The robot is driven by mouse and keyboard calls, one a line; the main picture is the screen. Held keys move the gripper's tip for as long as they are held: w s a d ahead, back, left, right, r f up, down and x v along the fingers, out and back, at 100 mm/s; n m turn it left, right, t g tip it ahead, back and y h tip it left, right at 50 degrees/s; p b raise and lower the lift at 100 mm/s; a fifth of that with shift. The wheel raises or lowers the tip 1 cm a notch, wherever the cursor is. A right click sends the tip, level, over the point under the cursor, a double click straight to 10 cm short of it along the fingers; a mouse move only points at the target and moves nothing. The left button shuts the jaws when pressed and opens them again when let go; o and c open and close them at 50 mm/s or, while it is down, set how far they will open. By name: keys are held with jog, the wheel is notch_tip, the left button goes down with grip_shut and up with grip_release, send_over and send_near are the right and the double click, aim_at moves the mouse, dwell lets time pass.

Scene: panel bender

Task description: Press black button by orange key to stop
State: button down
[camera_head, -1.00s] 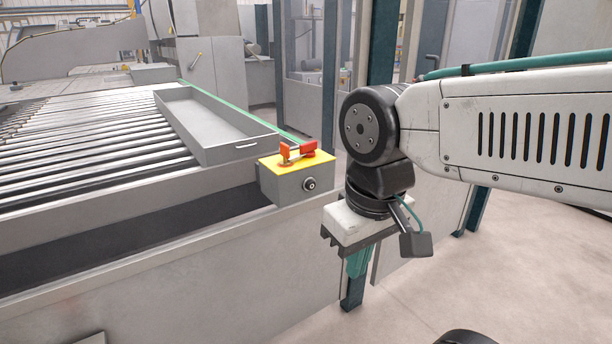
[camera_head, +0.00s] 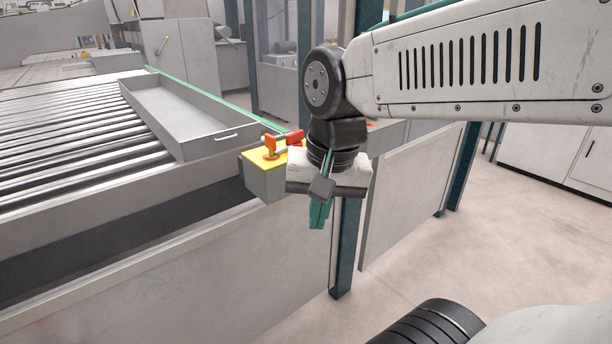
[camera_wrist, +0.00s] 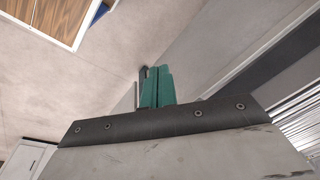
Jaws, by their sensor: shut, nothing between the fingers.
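A grey control box with a yellow top (camera_head: 262,176) sits at the corner of the roller table in the head view. An orange-red key (camera_head: 270,143) stands on its yellow top. The front face that carried a round black button is now hidden behind my gripper, so the button does not show. My gripper (camera_head: 319,216) hangs in front of the box's right part, teal fingers pointing down, shut and empty. In the wrist view the shut fingers (camera_wrist: 157,88) point over the floor. I cannot tell whether the gripper touches the box.
A roller table (camera_head: 60,150) fills the left, with a shallow grey tray (camera_head: 185,115) on it. A dark teal post (camera_head: 346,250) and a grey panel (camera_head: 410,200) stand right of the box. Open floor (camera_head: 500,250) lies to the right.

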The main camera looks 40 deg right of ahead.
jog(key=w+d+m+t, duration=0.1)
jog(key=w+d+m, duration=0.6)
jog(key=m, duration=0.7)
jog(key=w+d+m+t, duration=0.1)
jog(key=w+d+m, duration=0.7)
jog(key=m, duration=0.6)
jog(key=shift+w+d+m+t, duration=0.3)
jog(key=shift+d, duration=0.1)
jog(key=w+f, duration=0.7)
jog(key=f, duration=0.2)
jog(key=shift+w+a+f, duration=0.15)
jog(key=shift+w, duration=0.2)
